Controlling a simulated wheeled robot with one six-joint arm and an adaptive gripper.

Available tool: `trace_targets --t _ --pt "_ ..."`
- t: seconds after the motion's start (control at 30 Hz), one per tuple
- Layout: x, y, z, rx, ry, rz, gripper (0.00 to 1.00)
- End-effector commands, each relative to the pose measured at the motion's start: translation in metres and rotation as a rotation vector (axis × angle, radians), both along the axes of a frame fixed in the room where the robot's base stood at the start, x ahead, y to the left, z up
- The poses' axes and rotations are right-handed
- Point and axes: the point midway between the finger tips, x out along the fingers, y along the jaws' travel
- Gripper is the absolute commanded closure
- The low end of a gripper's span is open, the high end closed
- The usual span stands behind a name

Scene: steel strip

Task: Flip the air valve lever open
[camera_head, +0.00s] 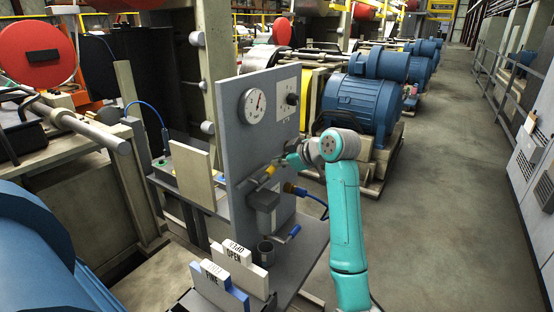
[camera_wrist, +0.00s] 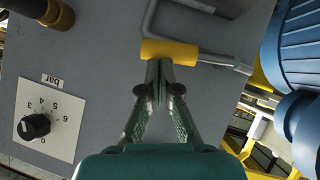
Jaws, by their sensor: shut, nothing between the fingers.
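The air valve lever appears to be the bar with a yellow sleeve (camera_wrist: 183,52) in the wrist view, in front of the grey panel (camera_wrist: 95,85). A pale metal rod runs right from the sleeve, and a bent grey bar rises behind it. In the head view the yellow part (camera_head: 268,173) sits tilted at the panel's lower middle. My gripper (camera_wrist: 158,66) is shut and empty, its fingertips at the sleeve's lower edge. I cannot tell whether they touch it. In the head view my gripper (camera_head: 284,163) is small and partly merged with the lever area.
The panel carries a round gauge (camera_head: 255,105) and a knob dial (camera_head: 287,98), which also shows in the wrist view (camera_wrist: 36,126). A brass fitting (camera_head: 292,189) with a blue hose is below. Blue motors (camera_head: 362,105) stand behind.

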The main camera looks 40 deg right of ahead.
Motion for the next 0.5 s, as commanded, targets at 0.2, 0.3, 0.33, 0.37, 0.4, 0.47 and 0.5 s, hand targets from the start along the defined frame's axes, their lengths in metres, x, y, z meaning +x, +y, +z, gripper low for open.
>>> trace_targets --t 0.2,0.3,0.33,0.37,0.4,0.47,0.5 --pt "0.002 -0.005 -0.009 -0.001 -0.002 -0.001 1.0" --pt "0.002 -0.006 -0.011 -0.002 -0.001 -0.001 1.0" --pt "0.002 -0.006 -0.012 -0.002 -0.001 -0.001 1.0" --pt "0.002 -0.007 -0.013 -0.002 -0.001 -0.001 1.0" --pt "0.003 -0.007 -0.013 -0.002 -0.001 -0.001 1.0" --pt "0.003 -0.007 -0.014 -0.003 -0.001 -0.001 1.0" --pt "0.003 -0.007 -0.014 -0.003 -0.001 -0.001 1.0"
